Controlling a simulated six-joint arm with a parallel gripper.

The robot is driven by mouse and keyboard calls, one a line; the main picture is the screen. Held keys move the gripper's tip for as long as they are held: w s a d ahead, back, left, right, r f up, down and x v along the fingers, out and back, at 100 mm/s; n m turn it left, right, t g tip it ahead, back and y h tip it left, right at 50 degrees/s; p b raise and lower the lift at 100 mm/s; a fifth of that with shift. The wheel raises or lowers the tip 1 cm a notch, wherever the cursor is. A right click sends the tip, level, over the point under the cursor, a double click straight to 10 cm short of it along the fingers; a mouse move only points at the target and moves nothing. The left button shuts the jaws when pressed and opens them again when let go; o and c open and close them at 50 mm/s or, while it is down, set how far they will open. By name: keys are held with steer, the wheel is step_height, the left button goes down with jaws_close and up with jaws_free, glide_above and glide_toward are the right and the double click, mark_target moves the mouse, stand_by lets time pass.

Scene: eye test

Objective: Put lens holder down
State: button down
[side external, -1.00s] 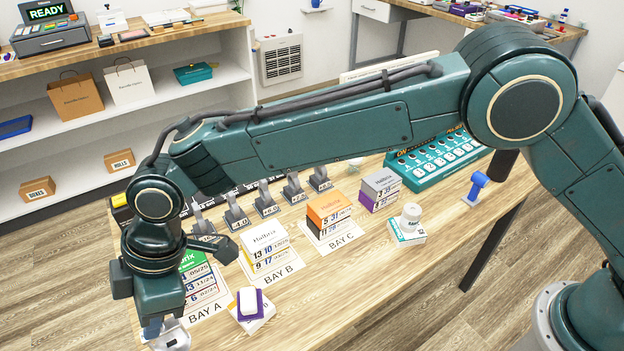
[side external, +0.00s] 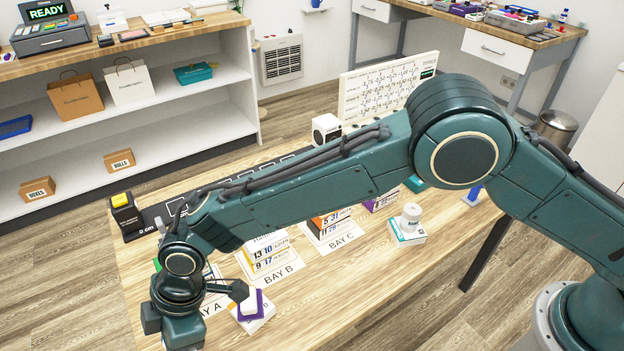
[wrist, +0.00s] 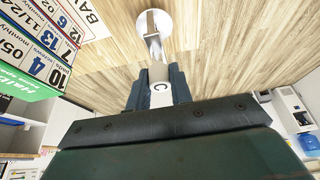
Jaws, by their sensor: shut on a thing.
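In the wrist view, my gripper (wrist: 158,80) has its blue fingers shut on the lens holder (wrist: 155,47). Its pale handle with a dark C-shaped mark sits between the fingers. A shiny metal stem runs from it to a round pale disc at the top of the view. The wood table (wrist: 205,35) lies behind the disc. I cannot tell whether the disc touches it. In the side view my wrist is at the lower left, and the fingers and held holder are below the picture edge.
The Bay A stack (wrist: 35,50) stands close at the left in the wrist view. In the side view, a box with a purple and white item (side external: 252,305) is right of my wrist, near the Bay B stack (side external: 268,257).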

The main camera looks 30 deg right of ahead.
steer(key=shift+f, duration=0.65)
steer(key=shift+f, duration=0.15)
steer(key=c, duration=1.3)
jaws_free()
steer(key=shift+o, duration=0.2)
steer(key=v, duration=1.2)
steer(key=shift+d, duration=0.1)
